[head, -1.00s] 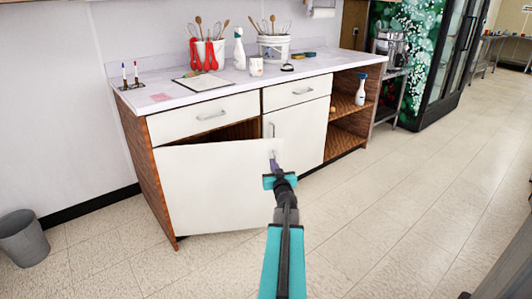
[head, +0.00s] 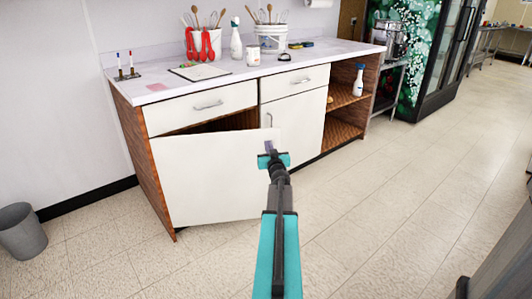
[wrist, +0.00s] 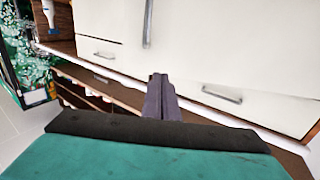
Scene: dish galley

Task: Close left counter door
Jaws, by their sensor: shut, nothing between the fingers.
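The left counter door (head: 210,180) is a plain white panel under the left drawer. It stands ajar, with its right edge swung outward and a dark gap showing above it. My gripper (head: 268,147) is shut and empty, in front of the door's upper right corner. Whether it touches the door cannot be told. In the wrist view, which appears upside down, the shut fingers (wrist: 160,98) point toward the white fronts, near a vertical bar handle (wrist: 148,24). The left door's own handle is hidden in the head view.
The right door (head: 296,122) is shut beside an open shelf bay with a spray bottle (head: 358,80). Drawers above are shut. Utensil buckets and a clipboard (head: 200,72) stand on the counter. A grey bin (head: 22,232) is at left.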

